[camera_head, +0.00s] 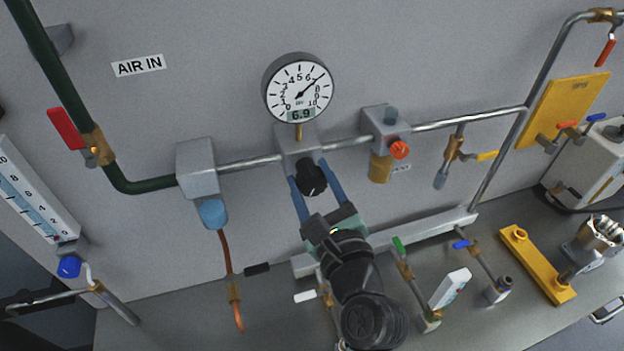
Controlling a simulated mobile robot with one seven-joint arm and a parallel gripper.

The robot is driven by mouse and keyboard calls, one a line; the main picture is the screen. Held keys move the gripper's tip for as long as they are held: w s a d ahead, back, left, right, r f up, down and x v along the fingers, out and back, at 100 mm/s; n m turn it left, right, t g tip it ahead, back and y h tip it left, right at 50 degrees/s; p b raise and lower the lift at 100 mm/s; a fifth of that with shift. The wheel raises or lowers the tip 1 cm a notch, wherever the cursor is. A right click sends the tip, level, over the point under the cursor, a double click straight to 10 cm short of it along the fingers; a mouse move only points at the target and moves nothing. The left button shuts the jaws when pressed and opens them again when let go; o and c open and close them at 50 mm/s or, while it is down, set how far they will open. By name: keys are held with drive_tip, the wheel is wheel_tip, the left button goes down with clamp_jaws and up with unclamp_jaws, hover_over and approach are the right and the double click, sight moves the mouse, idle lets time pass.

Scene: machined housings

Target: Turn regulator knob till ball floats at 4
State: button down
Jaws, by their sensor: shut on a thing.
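The black regulator knob (312,178) sits on the front of a grey block under the round pressure gauge (298,92). My gripper (311,181) is shut on the knob, one blue finger on each side of it. The gauge's digital display reads 6.9 and its needle points up and to the right. A white flow meter panel (38,196) with a numbered scale and a bluish tube stands at the left edge, partly cut off. I cannot make out a ball in it. A blue knob (69,267) is at its foot.
A grey filter housing (196,170) is left of the knob. A block with an orange knob (399,150) is to its right. A red-handled valve (66,130) is on the green pipe. Several small valves stand on the bench below, close around my arm.

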drive_tip(key=n+b, duration=0.1)
drive_tip(key=n, duration=0.4)
drive_tip(key=shift+a+f+b, duration=0.1)
drive_tip(key=shift+f+b, duration=0.1)
drive_tip(key=shift+b, duration=0.2)
drive_tip(key=n+b, duration=0.3)
drive_tip(key=n, duration=0.3)
drive_tip(key=shift+f, duration=0.15)
drive_tip(key=n+b, duration=0.3)
drive_tip(key=n, duration=0.2)
drive_tip(key=shift+f, duration=0.1)
drive_tip(key=n+b, duration=0.3)
drive_tip(key=n, duration=0.2)
drive_tip(key=shift+b, duration=0.3)
drive_tip(key=shift+c, duration=1.1)
unclamp_jaws()
drive_tip(key=shift+s, duration=0.1)
